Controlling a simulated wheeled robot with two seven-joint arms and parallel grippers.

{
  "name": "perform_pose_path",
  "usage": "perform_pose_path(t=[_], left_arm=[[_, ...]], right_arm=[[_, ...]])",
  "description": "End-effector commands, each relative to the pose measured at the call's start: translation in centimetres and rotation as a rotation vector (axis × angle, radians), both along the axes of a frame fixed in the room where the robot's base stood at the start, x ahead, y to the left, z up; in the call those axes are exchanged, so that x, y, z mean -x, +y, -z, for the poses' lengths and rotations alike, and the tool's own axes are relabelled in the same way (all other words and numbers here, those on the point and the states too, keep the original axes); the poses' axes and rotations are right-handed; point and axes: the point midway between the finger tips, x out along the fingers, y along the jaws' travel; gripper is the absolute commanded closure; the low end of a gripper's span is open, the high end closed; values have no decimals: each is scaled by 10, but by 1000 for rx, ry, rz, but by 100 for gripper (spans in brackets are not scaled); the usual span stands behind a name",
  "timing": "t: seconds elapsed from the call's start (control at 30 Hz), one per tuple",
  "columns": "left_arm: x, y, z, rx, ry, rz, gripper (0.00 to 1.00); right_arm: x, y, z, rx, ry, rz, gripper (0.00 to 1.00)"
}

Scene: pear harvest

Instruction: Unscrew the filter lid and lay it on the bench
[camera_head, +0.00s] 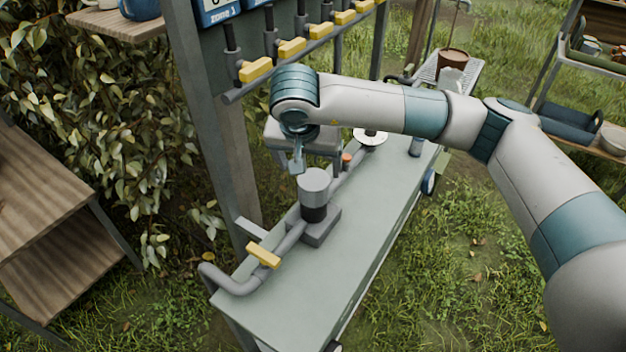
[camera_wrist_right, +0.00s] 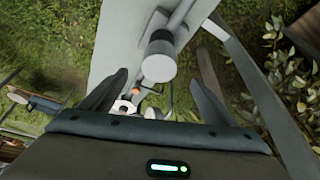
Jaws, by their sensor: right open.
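The filter stands upright on the bench (camera_head: 345,255), with its light grey round lid (camera_head: 315,180) on top of a darker body (camera_head: 314,212). My right gripper (camera_head: 298,165) is above and just left of the lid in the head view, pointing down. In the right wrist view the lid (camera_wrist_right: 159,66) shows between the two spread dark fingers of my right gripper (camera_wrist_right: 161,68). The fingers are open and hold nothing. Whether they touch the lid cannot be told. My left gripper is not in view.
A pipe with a yellow handle (camera_head: 263,255) runs along the bench to the filter. A row of yellow valve handles (camera_head: 291,48) hangs above, behind my right arm. A white disc (camera_head: 371,138) lies farther back. The front right of the bench top is bare.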

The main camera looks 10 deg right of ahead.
Motion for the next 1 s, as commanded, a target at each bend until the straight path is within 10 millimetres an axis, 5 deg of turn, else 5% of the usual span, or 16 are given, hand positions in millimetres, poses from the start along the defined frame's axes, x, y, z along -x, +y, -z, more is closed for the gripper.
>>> perform_pose_path(t=[0.47, 0.73, 1.0], left_arm=[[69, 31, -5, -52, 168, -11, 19], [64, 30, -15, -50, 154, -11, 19], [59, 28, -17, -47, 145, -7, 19]], right_arm=[[-25, -12, 66, 1, 4, 3, 19], [-37, -16, 97, 1, 2, 2, 19], [-40, -18, 107, 0, 0, -1, 19]])
